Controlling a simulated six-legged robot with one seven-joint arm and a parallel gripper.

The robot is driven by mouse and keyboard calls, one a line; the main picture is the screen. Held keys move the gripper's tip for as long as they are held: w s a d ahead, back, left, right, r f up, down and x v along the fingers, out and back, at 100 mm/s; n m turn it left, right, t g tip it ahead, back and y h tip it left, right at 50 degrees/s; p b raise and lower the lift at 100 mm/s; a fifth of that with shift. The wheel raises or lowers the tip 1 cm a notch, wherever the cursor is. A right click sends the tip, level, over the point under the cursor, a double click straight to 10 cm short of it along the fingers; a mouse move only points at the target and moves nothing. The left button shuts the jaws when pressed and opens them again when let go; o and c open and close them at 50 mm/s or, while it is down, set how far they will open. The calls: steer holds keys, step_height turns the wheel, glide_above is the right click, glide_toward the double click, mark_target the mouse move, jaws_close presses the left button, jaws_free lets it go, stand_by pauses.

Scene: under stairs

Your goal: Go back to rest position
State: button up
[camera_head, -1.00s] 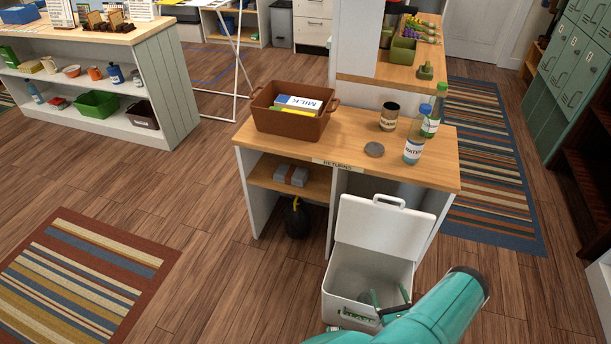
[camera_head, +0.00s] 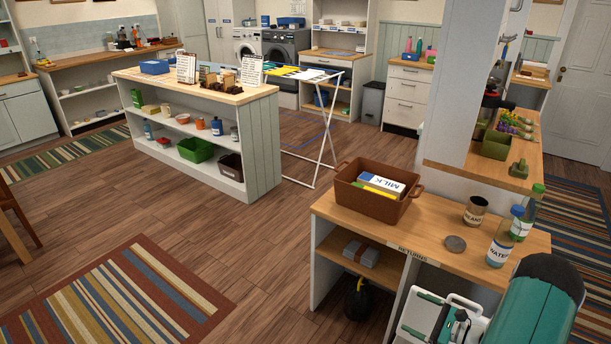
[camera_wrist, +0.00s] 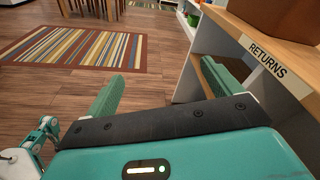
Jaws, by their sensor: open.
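My gripper (camera_wrist: 162,72) is open in the wrist view, with its two green fingers apart and nothing between them. The wooden returns desk (camera_head: 345,213) stands just behind. In the wrist view the desk's RETURNS label (camera_wrist: 267,59) is close on the right of the fingers.
On the desk are a brown crate (camera_head: 368,203) with a milk carton, a can (camera_head: 476,211), a grey disc (camera_head: 455,243) and two bottles, the water bottle (camera_head: 503,243) close to my arm. A striped rug (camera_head: 115,300) and open wooden floor lie to the left.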

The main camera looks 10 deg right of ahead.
steer(key=a+r+n+g, duration=1.1)
steer(key=a+r+n, duration=0.2)
steer(key=a+r, duration=0.9)
steer(key=s+a+r+n+t+h, duration=0.1)
steer(key=s+a+r+n+h, duration=0.3)
steer(key=s+r, duration=0.3)
steer(key=s+a+r+n+t+h, duration=0.2)
steer(key=s+a+r+n+h, duration=0.2)
steer(key=s+r+n, duration=0.3)
steer(key=shift+s+a+r+h, duration=0.3)
steer(key=shift+s+r+h, duration=0.25)
steer(key=shift+s+h, duration=0.35)
steer(key=shift+d, duration=0.1)
